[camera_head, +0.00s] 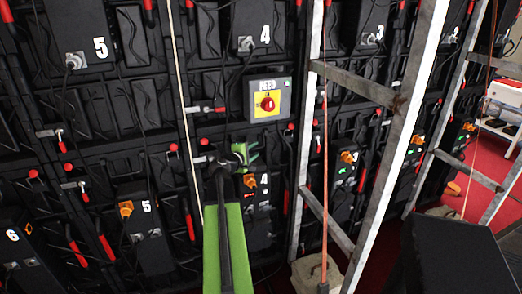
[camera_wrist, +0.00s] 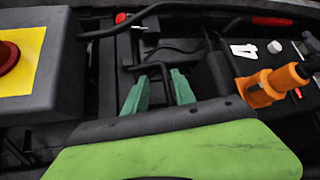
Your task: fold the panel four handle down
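My gripper (camera_head: 246,154) is at the end of my green arm, in front of the wall left of and above the lower panel marked 4 (camera_head: 264,180). In the wrist view its two green fingers (camera_wrist: 160,90) stand apart, with a thin dark bracket or bar (camera_wrist: 150,68) showing by their tips. I cannot tell whether they touch it. The panel with the white 4 (camera_wrist: 243,50) is at the right. I cannot tell which bar is the panel four handle.
A grey FEED box with a red button (camera_head: 268,103) sits just above my gripper and shows in the wrist view (camera_wrist: 35,65). An orange connector (camera_wrist: 270,85) sticks out at right. A metal frame (camera_head: 400,130) and an orange strap (camera_head: 324,190) stand at right.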

